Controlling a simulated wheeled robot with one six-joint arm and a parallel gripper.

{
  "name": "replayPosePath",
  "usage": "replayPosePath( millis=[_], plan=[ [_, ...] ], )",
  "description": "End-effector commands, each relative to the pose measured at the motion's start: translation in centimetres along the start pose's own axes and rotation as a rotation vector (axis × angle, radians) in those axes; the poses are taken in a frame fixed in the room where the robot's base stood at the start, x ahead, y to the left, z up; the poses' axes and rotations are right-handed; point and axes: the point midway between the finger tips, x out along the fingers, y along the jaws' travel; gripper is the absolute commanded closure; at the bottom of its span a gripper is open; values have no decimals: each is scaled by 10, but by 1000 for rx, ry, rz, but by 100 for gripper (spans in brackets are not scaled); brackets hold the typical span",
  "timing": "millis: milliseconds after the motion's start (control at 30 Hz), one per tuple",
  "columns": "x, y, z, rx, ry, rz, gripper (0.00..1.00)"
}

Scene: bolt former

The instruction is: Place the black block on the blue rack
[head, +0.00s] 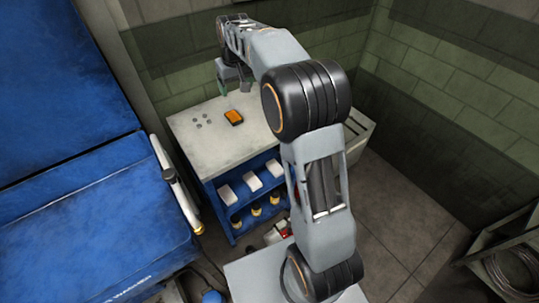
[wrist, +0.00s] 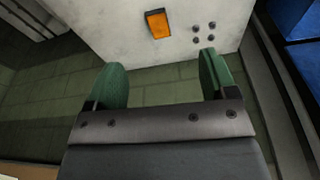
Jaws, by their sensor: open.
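A small black-edged block with an orange top (head: 234,117) lies on the pale top of the blue rack (head: 213,200). In the wrist view the block (wrist: 158,24) shows beyond my fingertips, just left of the middle of the gap between them. No other black block shows clearly. My gripper (wrist: 161,70) has two green fingers spread apart with nothing between them. In the head view my gripper (head: 223,88) is above the far part of the rack's top, partly hidden, and apart from the block.
White boxes (head: 251,182) sit on the rack's upper shelf. A large blue machine (head: 90,210) stands left, and a brick wall (head: 440,75) is behind.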

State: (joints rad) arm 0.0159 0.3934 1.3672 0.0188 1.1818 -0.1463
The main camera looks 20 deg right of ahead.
Motion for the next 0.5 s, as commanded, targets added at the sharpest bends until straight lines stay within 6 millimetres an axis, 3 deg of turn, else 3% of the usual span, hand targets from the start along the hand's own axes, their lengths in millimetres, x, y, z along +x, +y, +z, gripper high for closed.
replayPosePath(
  millis=[33, 200, 367, 500],
  plan=[
    [-16, -4, 21, 8, 14, 3, 22],
    [-43, -16, 94, 41, 53, 11, 22],
    [-48, -26, 164, 69, 86, 16, 22],
    [-41, -33, 216, 88, 109, 18, 22]
  ],
)
